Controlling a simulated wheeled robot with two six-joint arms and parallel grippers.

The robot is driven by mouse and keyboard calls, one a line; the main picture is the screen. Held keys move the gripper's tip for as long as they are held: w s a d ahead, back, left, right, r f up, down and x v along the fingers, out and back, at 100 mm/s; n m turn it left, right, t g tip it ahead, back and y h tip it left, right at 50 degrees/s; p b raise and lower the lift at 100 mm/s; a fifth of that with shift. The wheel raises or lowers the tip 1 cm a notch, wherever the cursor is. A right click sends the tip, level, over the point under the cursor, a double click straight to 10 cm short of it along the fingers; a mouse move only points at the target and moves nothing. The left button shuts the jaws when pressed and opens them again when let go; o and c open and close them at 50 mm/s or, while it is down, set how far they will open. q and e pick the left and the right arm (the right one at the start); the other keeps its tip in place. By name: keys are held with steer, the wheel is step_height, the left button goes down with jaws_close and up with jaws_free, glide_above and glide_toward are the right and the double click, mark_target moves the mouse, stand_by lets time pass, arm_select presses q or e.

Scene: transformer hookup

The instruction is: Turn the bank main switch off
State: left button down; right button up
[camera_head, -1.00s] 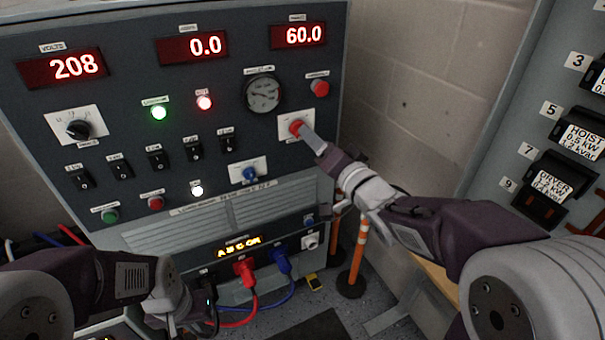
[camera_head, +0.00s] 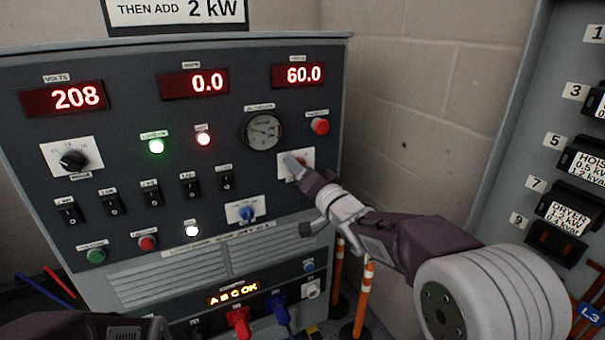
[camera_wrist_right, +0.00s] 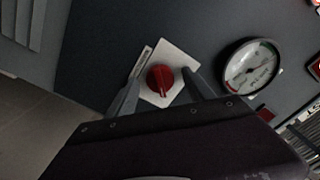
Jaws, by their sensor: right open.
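The bank main switch looks to be the red rotary knob (camera_wrist_right: 160,80) on a white plate (camera_wrist_right: 178,58) of the grey panel, as the right wrist view shows. In the head view its plate (camera_head: 307,158) is at the right of the panel and my gripper mostly hides the knob. My right gripper (camera_head: 291,161) is in front of it. In the right wrist view the open fingers (camera_wrist_right: 157,88) stand one on each side of the knob, with gaps; I cannot tell how deep they reach. Of my left arm only a dark part shows at the bottom left; its gripper is out of view.
A round gauge (camera_head: 262,131) and a red button (camera_head: 320,126) are close above the switch. A blue knob (camera_head: 246,213) and several black rocker switches (camera_head: 190,186) are to the left. Displays read 208, 0.0 and 60.0. Orange posts (camera_head: 364,300) stand below my right arm.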

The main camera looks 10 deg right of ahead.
jaws_close()
steer(key=shift+n, duration=0.3)
steer(key=shift+n+b, duration=3.15)
steer(key=shift+n, duration=5.45)
jaws_free()
